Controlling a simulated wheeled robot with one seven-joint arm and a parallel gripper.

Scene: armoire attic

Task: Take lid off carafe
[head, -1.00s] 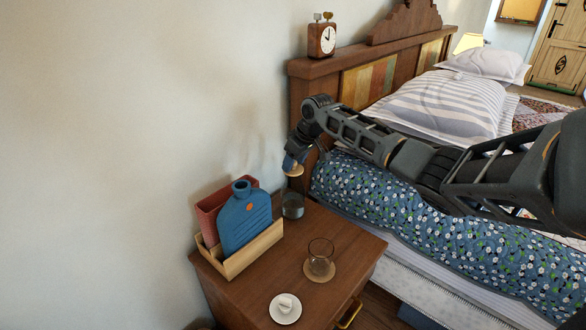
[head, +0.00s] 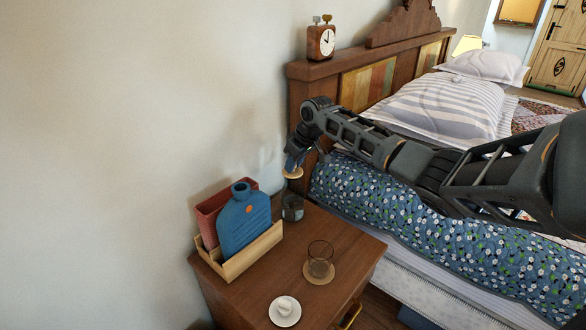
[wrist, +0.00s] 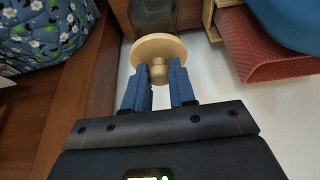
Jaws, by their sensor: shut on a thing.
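The carafe (head: 292,208) is a dark glass vessel at the back right of the wooden nightstand, beside the tray; it also shows at the top of the wrist view (wrist: 153,18). The lid (wrist: 158,52) is a pale wooden disc with a knob. My gripper (wrist: 159,82) has its blue fingers shut on the knob. In the head view, the lid (head: 293,173) hangs below my gripper (head: 292,163), apart from the carafe with a gap between them. The carafe stands upright.
A wooden tray (head: 246,262) holds a blue bottle (head: 243,222) and a red item (head: 209,216). A glass (head: 320,258) stands on a coaster, and a white saucer (head: 284,311) lies at the front. The headboard (head: 300,100) and bed are close to my arm.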

